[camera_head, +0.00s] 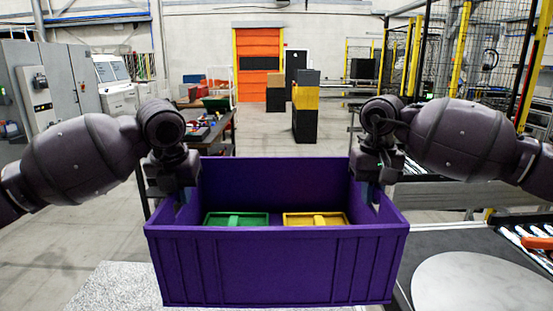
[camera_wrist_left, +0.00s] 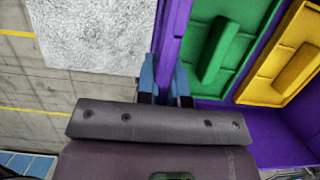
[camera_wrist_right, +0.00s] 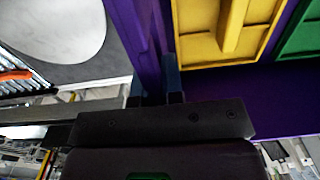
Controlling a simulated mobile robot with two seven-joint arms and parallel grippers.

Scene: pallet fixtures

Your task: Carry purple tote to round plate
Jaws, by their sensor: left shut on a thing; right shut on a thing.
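The purple tote (camera_head: 275,265) hangs between my two grippers in front of me, roughly level. A green piece (camera_head: 236,219) and a yellow piece (camera_head: 314,219) lie inside it. My left gripper (camera_head: 183,196) is shut on the tote's left wall; the left wrist view shows its blue fingers (camera_wrist_left: 165,82) on either side of that wall. My right gripper (camera_head: 371,192) is shut on the right wall, and its fingers (camera_wrist_right: 153,80) show in the right wrist view. The round plate (camera_head: 475,285) is pale grey and lies at the lower right, apart from the tote. It also shows in the right wrist view (camera_wrist_right: 55,28).
A speckled pale slab (camera_head: 115,287) is at the lower left. A workbench (camera_head: 215,130) and stacked boxes (camera_head: 305,105) stand farther back, with open floor between them.

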